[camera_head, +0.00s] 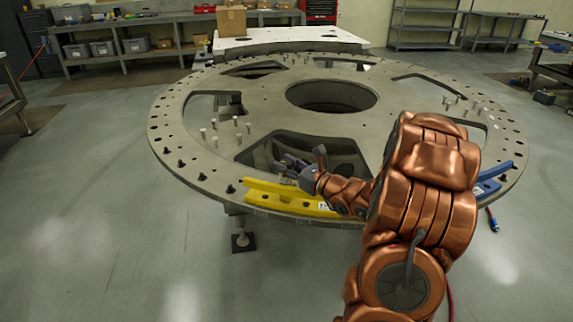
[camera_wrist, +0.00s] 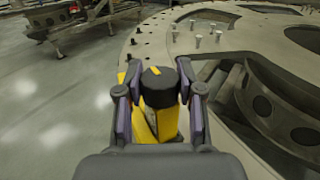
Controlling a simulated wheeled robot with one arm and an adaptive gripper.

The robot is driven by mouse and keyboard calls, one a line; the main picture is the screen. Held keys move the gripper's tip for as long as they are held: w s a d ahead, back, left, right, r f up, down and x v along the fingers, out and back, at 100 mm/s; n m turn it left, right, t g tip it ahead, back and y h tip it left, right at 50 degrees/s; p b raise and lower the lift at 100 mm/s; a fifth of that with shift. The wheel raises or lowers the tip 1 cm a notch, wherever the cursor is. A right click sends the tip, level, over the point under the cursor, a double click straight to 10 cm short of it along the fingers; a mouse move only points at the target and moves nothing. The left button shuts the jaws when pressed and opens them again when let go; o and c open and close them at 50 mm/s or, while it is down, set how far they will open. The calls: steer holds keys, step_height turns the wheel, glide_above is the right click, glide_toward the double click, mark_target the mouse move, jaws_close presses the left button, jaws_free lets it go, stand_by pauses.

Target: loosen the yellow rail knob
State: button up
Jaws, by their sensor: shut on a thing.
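The yellow rail (camera_head: 262,188) lies along the near edge of the big round turret plate (camera_head: 205,165) in the head view. In the wrist view a piece of the yellow rail (camera_wrist: 168,124) shows below the dark round rail knob (camera_wrist: 158,88), which has a yellow mark on its top. My gripper (camera_wrist: 159,80) has one finger on each side of the knob and is shut on it. In the head view my gripper (camera_head: 291,167) is over the rail, and I cannot make out the knob there.
A blue rail (camera_head: 488,184) lies on the plate's right edge, beyond my arm. Several upright pins (camera_head: 225,127) stand on the plate left of the centre hole. The plate has large cut-out openings. A cardboard box (camera_head: 231,21) stands at the back. The floor at left is clear.

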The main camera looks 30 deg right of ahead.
steer(key=shift+y, duration=0.3)
steer(key=n+g+y+p, duration=0.1)
steer(key=n+y+p, duration=0.2)
steer(key=shift+r+g, duration=0.15)
steer(key=shift+g, duration=0.15)
steer(key=n+g+y+p, duration=0.1)
steer(key=y, duration=0.1)
steer(key=n+g+y+p, duration=0.2)
steer(key=y, duration=0.1)
steer(key=shift+f+n+g, duration=0.2)
steer(key=shift+n+g, duration=0.1)
steer(key=shift+n+g+y+p, duration=0.5)
steer(key=shift+n+g+y, duration=0.5)
steer(key=shift+g, duration=0.1)
steer(key=shift+n+g+y+p, duration=0.4)
steer(key=shift+g+p, duration=0.1)
steer(key=shift+g, duration=0.1)
steer(key=shift+r+n+g+y+p, duration=0.15)
steer(key=shift+n+g+y+p, duration=0.5)
steer(key=shift+g+p, duration=0.65)
steer(key=shift+n+g+p, duration=0.6)
steer(key=shift+n+p, duration=0.05)
steer(key=shift+p, duration=0.35)
steer(key=o, duration=1.2)
steer(key=shift+c, duration=0.2)
